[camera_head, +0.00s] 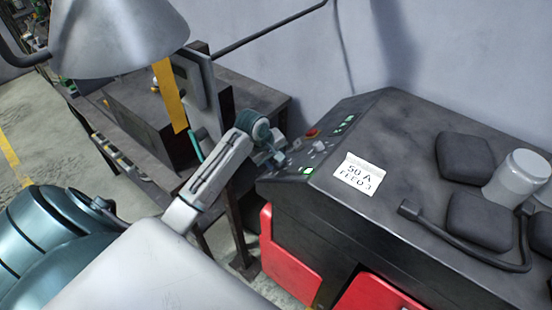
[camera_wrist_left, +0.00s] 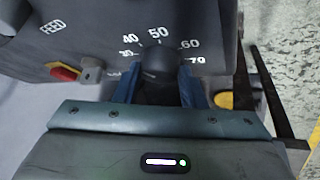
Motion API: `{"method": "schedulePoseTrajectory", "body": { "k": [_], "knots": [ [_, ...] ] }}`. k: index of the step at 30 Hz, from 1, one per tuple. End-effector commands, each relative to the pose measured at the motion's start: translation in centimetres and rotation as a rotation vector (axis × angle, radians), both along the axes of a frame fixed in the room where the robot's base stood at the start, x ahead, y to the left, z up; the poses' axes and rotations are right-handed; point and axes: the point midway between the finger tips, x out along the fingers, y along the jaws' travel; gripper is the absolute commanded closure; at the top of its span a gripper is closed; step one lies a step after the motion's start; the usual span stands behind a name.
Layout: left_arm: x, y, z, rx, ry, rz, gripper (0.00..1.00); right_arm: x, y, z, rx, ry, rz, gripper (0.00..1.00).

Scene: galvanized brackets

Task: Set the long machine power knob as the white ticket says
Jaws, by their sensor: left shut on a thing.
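The white ticket (camera_head: 358,174) lies on top of the long dark machine (camera_head: 385,130) and reads "50 A" and "FEED 3". My left gripper (camera_head: 272,157) is at the left end of the machine's sloped control panel. In the left wrist view my left gripper (camera_wrist_left: 160,88) is shut on the dark round power knob (camera_wrist_left: 162,60), one blue finger on each side. The scale around the knob shows 30, 40, 50, 60 and 70, with 50 straight above it. I cannot make out the knob's pointer mark. My right gripper is not in view.
The panel also carries a red control (camera_head: 312,132), a grey knob (camera_head: 320,147) and a lit green display (camera_head: 308,170). A lamp shade (camera_head: 115,40) hangs at upper left. Dark pads and a grey jar (camera_head: 520,175) sit at right.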

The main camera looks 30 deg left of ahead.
Motion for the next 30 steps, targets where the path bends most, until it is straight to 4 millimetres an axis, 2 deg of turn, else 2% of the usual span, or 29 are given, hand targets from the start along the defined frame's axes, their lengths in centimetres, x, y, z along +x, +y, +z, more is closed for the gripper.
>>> {"method": "schedulePoseTrajectory", "body": {
  "k": [12,28,29,30],
  "knots": [
    [-0.13,0.16,-0.18,-0.008,-0.108,-0.139,0.86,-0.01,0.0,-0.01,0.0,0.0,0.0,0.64],
    [-0.07,0.13,-0.13,-0.01,-0.123,-0.157,0.86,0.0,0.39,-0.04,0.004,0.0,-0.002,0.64],
    [-0.07,0.13,-0.13,-0.011,-0.123,-0.157,0.59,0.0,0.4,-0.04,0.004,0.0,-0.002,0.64],
    [-0.07,0.13,-0.13,-0.011,-0.123,-0.157,0.51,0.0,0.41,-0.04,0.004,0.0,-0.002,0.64]
  ]
}}
